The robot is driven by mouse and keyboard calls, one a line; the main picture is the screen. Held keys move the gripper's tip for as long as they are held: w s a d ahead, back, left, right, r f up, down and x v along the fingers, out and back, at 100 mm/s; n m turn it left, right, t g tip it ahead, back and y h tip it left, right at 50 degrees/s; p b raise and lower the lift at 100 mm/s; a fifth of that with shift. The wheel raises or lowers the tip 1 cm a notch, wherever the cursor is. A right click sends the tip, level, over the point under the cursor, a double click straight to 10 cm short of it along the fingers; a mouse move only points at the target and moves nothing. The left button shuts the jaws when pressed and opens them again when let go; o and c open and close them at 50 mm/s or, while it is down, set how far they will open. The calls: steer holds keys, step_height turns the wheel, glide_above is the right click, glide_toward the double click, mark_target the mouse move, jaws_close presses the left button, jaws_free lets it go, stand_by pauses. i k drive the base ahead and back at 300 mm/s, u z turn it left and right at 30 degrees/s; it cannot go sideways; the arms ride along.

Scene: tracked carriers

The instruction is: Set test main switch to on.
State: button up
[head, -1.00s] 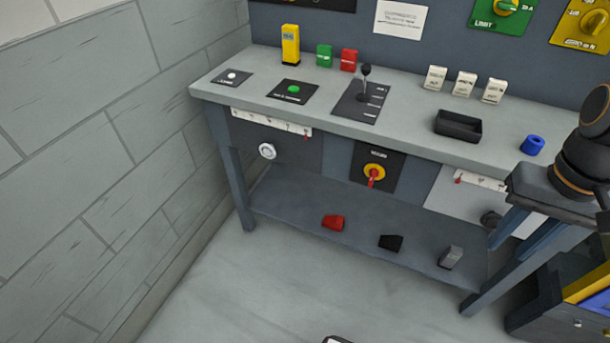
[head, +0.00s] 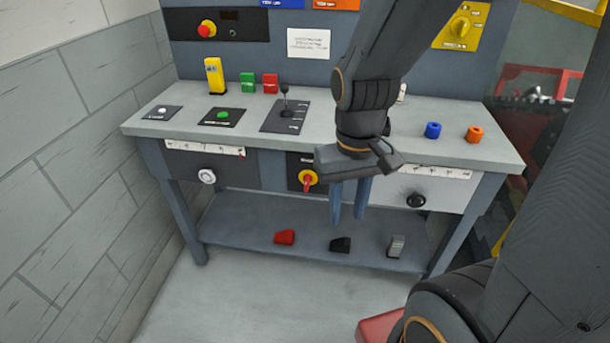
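A red-and-yellow rotary switch (head: 308,180) sits on a dark plate on the bench's front, its red handle pointing down. Its label is too small to read, so I cannot tell for sure that it is the test main switch. My gripper (head: 348,213) points down in front of the bench, to the right of this switch and apart from it in the picture. Its two blue-grey fingers are apart with nothing between them. My gripper and arm hide the plate's right side and part of the bench top.
A yellow rotary switch (head: 460,27) is on the back panel. A red block (head: 285,237) lies on the lower shelf. A wall (head: 60,150) stands at left.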

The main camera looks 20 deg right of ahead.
mark_target(308, 178)
steer(key=u, duration=1.2)
steer(key=k, duration=0.9)
steer(key=z, duration=1.35)
